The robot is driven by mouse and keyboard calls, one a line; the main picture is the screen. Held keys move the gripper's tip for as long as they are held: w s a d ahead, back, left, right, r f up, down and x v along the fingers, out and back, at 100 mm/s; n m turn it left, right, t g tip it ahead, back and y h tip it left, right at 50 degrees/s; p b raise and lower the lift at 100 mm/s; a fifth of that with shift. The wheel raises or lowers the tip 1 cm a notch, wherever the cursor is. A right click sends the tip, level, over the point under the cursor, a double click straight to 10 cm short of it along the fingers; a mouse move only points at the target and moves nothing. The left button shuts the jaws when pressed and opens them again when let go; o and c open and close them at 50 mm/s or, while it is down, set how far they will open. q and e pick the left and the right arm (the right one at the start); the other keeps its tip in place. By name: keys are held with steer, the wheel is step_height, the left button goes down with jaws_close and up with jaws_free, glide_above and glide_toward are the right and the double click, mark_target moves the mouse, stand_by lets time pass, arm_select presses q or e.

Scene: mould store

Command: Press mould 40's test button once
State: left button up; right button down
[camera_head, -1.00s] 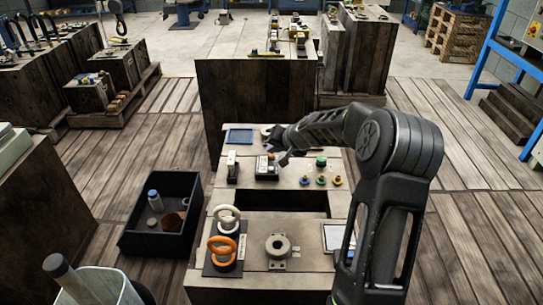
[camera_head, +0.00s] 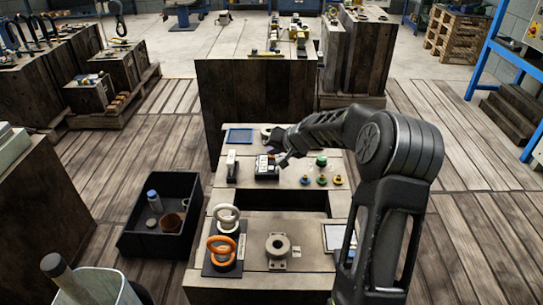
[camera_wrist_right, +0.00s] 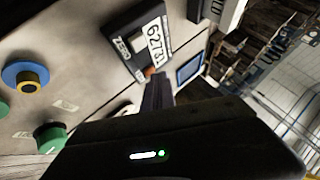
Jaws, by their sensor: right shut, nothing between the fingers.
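A dark box-shaped unit (camera_head: 266,172) with a pale face stands on the top of the mould block. In the right wrist view the same unit (camera_wrist_right: 124,38) carries a white number plate reading roughly "6273" and a small orange spot at its lower edge. My right gripper (camera_head: 277,156) is shut and empty, with its tips close to this unit. In the right wrist view the closed fingers (camera_wrist_right: 158,92) point at its lower edge, and I cannot tell if they touch. No number 40 is readable. My left gripper is not in view.
Green, blue and yellow knobs (camera_head: 321,161) stand right of the unit. A blue tray (camera_head: 239,144) lies behind. White and orange rings (camera_head: 221,252) and a grey flange (camera_head: 278,247) stand in front. A black crate (camera_head: 127,243) is on the floor at left.

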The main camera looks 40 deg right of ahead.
stand_by(0.3)
steer(key=shift+r+p, duration=0.6)
steer(key=shift+r, duration=0.25)
steer(key=shift+r, duration=0.1)
step_height(320, 180, up, 5)
steer(key=p, duration=0.3)
steer(key=shift+p, duration=0.35)
stand_by(0.5)
